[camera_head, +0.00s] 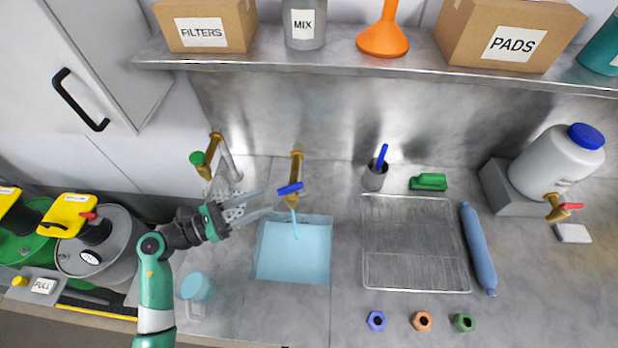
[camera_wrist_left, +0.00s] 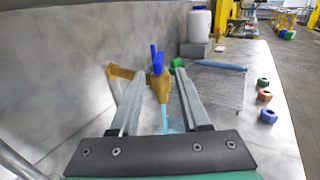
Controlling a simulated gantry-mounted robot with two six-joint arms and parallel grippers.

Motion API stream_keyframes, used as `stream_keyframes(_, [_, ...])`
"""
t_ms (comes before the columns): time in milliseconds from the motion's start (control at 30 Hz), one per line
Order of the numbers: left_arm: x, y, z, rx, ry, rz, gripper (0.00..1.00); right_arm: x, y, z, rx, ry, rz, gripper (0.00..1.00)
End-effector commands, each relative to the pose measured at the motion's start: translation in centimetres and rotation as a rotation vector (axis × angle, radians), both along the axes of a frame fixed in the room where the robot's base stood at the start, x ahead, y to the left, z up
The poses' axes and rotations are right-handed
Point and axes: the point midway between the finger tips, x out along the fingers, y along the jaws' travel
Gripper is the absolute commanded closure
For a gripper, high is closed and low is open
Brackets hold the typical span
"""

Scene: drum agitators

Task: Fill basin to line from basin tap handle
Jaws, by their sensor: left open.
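The basin tap (camera_head: 296,165) is brass with a blue handle (camera_head: 290,188), which also shows in the left wrist view (camera_wrist_left: 157,60). A thin light-blue stream (camera_head: 295,222) runs from its spout into the basin (camera_head: 292,281). The basin holds light-blue water; I cannot make out the fill line. My left gripper (camera_head: 269,201) is open and empty, just left of the blue handle. In the left wrist view the tap shows between and beyond the two fingers (camera_wrist_left: 160,72). My right gripper is not in view.
A second brass tap with a green handle (camera_head: 197,158) stands left of the basin. A light-blue jug (camera_head: 197,287) stands in front, left. A wire rack (camera_head: 415,240) is on the right. A shelf (camera_head: 360,72) with boxes runs above.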

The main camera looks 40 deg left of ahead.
Motion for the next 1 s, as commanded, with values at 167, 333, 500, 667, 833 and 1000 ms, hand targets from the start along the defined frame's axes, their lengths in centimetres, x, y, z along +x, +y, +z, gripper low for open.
stream_keyframes(167, [0.5, -0.1, 0.2, 0.001, -0.005, -0.001, 0.54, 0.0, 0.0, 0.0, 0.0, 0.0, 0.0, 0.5])
stream_keyframes(333, [3.0, -1.2, 0.3, 0.002, -0.006, -0.005, 0.54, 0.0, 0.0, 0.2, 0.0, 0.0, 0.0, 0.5])
stream_keyframes(500, [6.7, -2.7, 0.3, 0.003, -0.007, -0.006, 0.54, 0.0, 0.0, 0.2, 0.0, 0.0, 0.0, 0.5])
stream_keyframes(667, [9.4, -3.7, 0.3, 0.002, -0.007, -0.004, 0.54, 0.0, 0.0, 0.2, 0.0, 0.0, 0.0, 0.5])
stream_keyframes(833, [10.8, -4.2, 0.3, 0.001, -0.007, -0.001, 0.54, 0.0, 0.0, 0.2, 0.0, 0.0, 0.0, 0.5])
stream_keyframes(1000, [10.9, -4.3, 0.3, 0.001, -0.007, 0.0, 0.54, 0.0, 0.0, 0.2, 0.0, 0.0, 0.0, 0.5])
